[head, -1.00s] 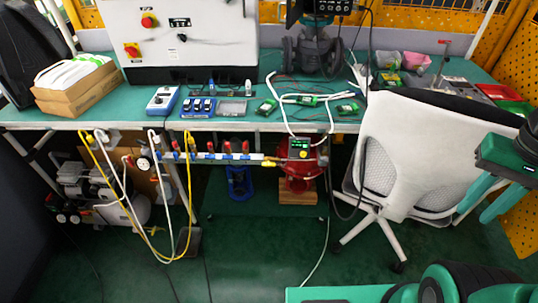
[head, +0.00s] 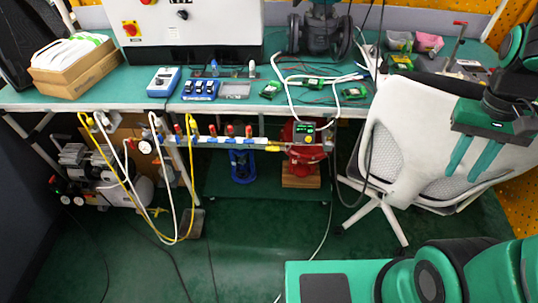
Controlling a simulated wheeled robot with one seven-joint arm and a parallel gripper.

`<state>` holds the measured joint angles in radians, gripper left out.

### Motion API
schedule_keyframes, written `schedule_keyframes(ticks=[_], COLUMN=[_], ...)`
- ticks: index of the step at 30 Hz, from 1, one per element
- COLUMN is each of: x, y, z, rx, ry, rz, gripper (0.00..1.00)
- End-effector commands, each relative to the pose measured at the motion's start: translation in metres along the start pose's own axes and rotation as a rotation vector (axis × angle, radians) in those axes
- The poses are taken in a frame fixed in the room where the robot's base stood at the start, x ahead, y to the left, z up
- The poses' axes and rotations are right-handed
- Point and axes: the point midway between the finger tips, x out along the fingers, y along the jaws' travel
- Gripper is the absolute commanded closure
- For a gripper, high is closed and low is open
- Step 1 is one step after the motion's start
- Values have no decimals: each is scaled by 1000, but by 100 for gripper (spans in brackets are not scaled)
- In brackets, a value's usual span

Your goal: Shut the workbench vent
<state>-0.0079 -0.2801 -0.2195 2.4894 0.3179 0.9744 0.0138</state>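A row of valves with red handles and blue bodies (head: 211,138) runs along a pipe under the front edge of the workbench (head: 60,103). At its right end a yellow fitting (head: 272,148) meets a red round device with a small lit display (head: 304,132). I cannot tell which valve is the vent, nor its handle's exact position. My gripper (head: 463,178) hangs at the right, in front of the white chair's backrest, far right of the valves. Its two teal fingers point down, apart, with nothing between them.
The white office chair (head: 398,130) stands between my gripper and the valves. Yellow and white hoses (head: 190,205) hang at the left near a compressor (head: 125,190). A wooden block (head: 301,175) is under the red device. The green floor in front is mostly clear.

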Motion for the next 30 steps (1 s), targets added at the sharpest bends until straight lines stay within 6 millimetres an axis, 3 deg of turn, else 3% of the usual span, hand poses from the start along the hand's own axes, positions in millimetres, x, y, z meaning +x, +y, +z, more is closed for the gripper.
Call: schedule_keyframes(ticks=[6, 15, 22, 30], x=[19, 50, 77, 111], y=[-46, -127, -203, -298], z=[-50, -99, -117, -112], rx=[-105, -259, -398, -577], ry=[7, 95, 225, 441], rz=[166, 406, 590, 790], gripper=[73, 73, 73, 73])
